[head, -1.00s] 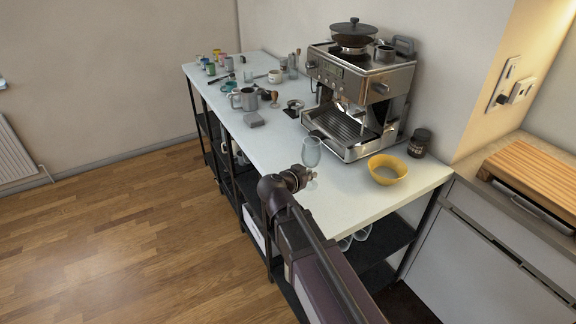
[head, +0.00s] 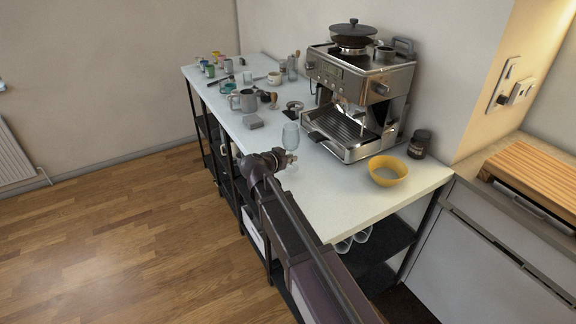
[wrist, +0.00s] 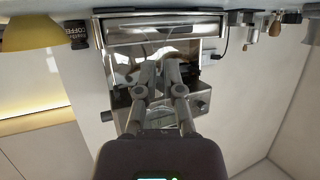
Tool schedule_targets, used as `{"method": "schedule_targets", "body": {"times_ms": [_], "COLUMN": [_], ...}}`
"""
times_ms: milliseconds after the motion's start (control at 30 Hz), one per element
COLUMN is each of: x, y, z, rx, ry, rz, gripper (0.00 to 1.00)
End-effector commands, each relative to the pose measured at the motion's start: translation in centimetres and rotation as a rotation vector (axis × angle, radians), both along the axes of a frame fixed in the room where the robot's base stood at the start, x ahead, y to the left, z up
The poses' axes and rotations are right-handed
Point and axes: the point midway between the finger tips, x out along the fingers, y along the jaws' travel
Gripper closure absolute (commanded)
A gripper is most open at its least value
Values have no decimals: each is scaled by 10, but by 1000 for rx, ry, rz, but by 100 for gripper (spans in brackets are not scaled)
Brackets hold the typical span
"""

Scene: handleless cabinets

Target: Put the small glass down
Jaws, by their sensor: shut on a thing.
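The small glass (head: 290,136) is clear and upright, in front of the coffee machine's left side in the head view. My gripper (head: 282,156) is at the lower part of the glass and shut on it. In the wrist view, my gripper's two fingers (wrist: 158,72) point toward the coffee machine, and the clear glass is hard to make out between them. The white counter (head: 330,190) lies below. I cannot tell whether the glass's base touches it.
The coffee machine (head: 355,95) stands behind the glass. A yellow bowl (head: 388,171) and a dark coffee jar (head: 419,144) are to the right. The counter's front stretch by the bowl is clear.

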Motion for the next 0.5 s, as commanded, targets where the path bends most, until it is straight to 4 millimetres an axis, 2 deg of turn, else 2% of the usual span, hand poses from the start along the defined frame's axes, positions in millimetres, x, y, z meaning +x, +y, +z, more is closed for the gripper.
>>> {"method": "schedule_targets", "body": {"times_ms": [200,367,500], "x": [2,15,11], "y": [2,10,8], "z": [0,-2,-17], "rx": [0,0,0], "ry": [0,0,0], "rz": [1,1,1], "gripper": [100,100,100]}}
